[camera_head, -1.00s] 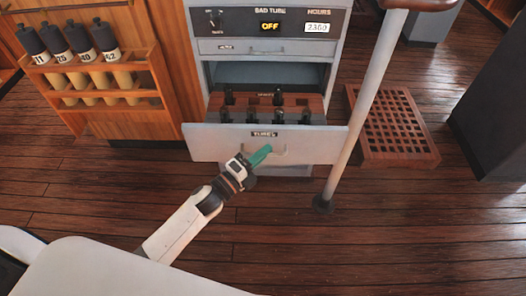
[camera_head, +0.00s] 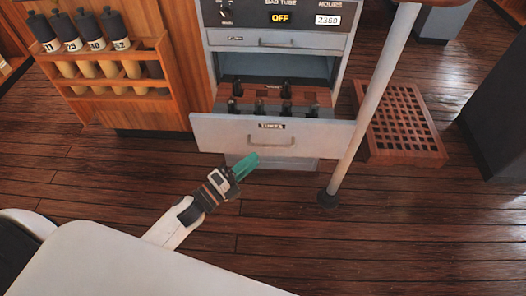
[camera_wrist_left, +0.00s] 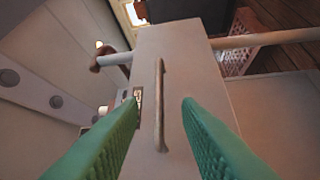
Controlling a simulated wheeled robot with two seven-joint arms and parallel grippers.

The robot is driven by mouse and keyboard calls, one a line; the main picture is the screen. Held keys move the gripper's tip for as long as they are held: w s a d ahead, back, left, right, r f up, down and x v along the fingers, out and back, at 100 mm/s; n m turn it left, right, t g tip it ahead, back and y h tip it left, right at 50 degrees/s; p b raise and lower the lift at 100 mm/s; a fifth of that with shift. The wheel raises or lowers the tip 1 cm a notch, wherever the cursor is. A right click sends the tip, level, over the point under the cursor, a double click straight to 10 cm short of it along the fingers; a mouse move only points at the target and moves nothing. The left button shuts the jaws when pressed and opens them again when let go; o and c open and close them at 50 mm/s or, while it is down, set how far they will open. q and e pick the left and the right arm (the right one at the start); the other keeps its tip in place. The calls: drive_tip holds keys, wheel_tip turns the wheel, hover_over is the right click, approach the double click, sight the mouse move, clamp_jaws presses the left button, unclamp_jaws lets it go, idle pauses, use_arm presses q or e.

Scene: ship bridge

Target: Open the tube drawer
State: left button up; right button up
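The tube drawer (camera_head: 225,133) is pulled out of the grey cabinet, with several black-topped tubes (camera_head: 262,107) standing in a wooden rack inside it. Its front has a label and a bar handle (camera_head: 272,143). In the left wrist view the drawer front (camera_wrist_left: 173,60) and handle (camera_wrist_left: 159,105) lie ahead, between the green fingers. My left gripper (camera_head: 248,164) is below and left of the handle, apart from it. My right gripper is not in view.
A pale post (camera_head: 375,98) stands right at the drawer's right end. A wooden grating (camera_head: 402,130) lies on the floor beyond it. A wooden rack (camera_head: 165,75) with several labelled tubes is at the left. The plank floor in front is clear.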

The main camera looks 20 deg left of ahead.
use_arm(q)
drive_tip(key=v, duration=0.5)
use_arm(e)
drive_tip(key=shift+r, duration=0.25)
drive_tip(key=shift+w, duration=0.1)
use_arm(q)
drive_tip(key=s+a+f+n+g+y, duration=0.1)
drive_tip(key=s+f+n+g+y, duration=0.2)
drive_tip(key=f+n, duration=0.5)
drive_tip(key=s+a+f+n+g+y, duration=0.2)
drive_tip(key=s+f+n+g+y, duration=0.15)
drive_tip(key=f, duration=0.75)
drive_tip(key=s+a+f+n+g+y, duration=0.1)
drive_tip(key=s+f+n+g+y, duration=0.15)
drive_tip(key=f+n, duration=0.55)
drive_tip(key=s+d+f+n+g, duration=0.3)
drive_tip(key=s+f+g, duration=0.3)
drive_tip(key=s+f, duration=0.45)
drive_tip(key=s+a+r+g+p, duration=0.1)
drive_tip(key=s+r+p, duration=0.5)
drive_tip(key=s+p, duration=0.7)
drive_tip(key=shift+a, duration=0.35)
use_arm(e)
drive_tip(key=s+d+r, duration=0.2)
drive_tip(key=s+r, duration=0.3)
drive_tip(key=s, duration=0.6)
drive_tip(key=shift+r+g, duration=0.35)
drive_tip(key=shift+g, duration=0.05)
